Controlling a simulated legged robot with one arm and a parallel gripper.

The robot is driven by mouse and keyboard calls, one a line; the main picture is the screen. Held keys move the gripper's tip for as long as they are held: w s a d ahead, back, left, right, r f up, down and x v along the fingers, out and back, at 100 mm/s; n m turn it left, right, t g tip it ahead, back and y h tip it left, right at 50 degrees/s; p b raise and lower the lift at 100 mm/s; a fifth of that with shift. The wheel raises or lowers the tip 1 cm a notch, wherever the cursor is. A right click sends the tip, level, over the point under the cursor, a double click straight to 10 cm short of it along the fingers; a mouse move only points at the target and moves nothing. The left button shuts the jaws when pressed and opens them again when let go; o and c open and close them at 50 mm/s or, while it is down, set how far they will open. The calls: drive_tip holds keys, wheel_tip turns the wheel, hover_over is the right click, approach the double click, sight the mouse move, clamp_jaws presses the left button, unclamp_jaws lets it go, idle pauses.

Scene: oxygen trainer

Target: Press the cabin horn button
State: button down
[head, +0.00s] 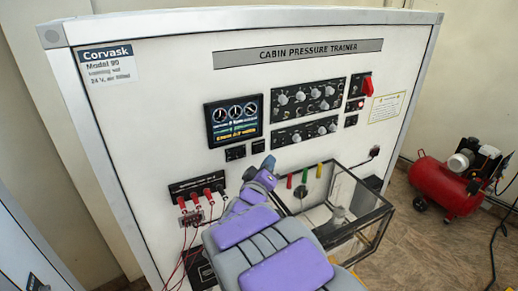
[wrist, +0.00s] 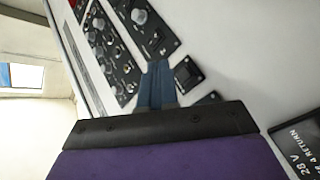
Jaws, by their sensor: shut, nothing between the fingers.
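My gripper (head: 269,163) is in front of the white trainer panel (head: 190,110), below the knob panels. Its blue fingers are shut and empty in the wrist view (wrist: 158,85). A small black square button plate (wrist: 187,73) is just right of the fingertips there, and another (wrist: 210,98) is partly hidden behind the gripper body. In the head view, two small black plates, a left one (head: 235,153) and a right one (head: 258,147), sit under the gauge display. No label reads clearly as the cabin horn, so I cannot tell which one it is. Contact with the panel cannot be told.
A gauge display (head: 235,121) and knob panels (head: 308,96) are above the gripper. A red switch (head: 367,86) is at the upper right. Red plugs with wires (head: 195,199) are lower left. A clear framed box (head: 375,215) juts out at right. A red compressor (head: 440,184) stands on the floor.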

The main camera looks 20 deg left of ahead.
sight(259, 149)
drive_tip(key=shift+w+a+p, duration=1)
drive_tip(key=shift+a+p, duration=0.1)
drive_tip(key=shift+p, duration=0.1)
drive_tip(key=shift+w+a+r+p, duration=0.1)
drive_tip(key=shift+w+a+p, duration=0.1)
drive_tip(key=shift+p, duration=0.4)
idle(0.9)
drive_tip(key=shift+w+a+p, duration=0.3)
drive_tip(key=shift+a+p, duration=0.1)
drive_tip(key=shift+p, duration=0.4)
idle(1.0)
drive_tip(key=shift+s+d, duration=0.1)
idle(0.3)
drive_tip(key=shift+s+d, duration=0.4)
drive_tip(key=shift+s, duration=0.1)
drive_tip(key=shift+d, duration=0.15)
